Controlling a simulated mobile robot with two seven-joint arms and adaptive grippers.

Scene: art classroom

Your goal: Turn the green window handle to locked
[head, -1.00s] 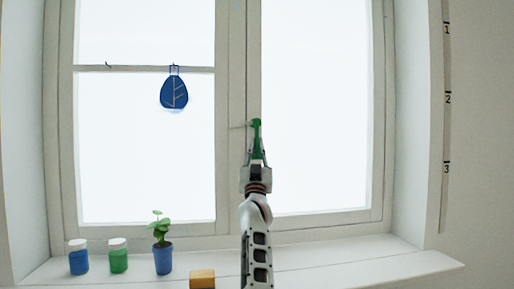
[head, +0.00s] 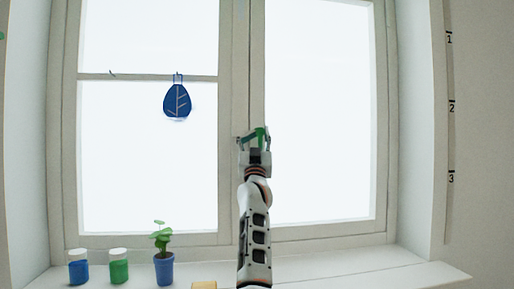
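The green window handle (head: 260,133) is on the middle post of the window frame, just above my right gripper (head: 254,142). The gripper comes up from below, and its two fingers stand apart, one on each side of the handle's visible part. The handle seems to slope down to the left from its pivot, but the fingers hide much of it. I cannot tell whether a finger touches it. My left gripper is not in view.
On the sill (head: 350,266) are a blue paint jar (head: 79,272), a green paint jar (head: 119,271), a plant in a blue pot (head: 164,268) and a yellowish block (head: 204,285). The sill's right part is clear.

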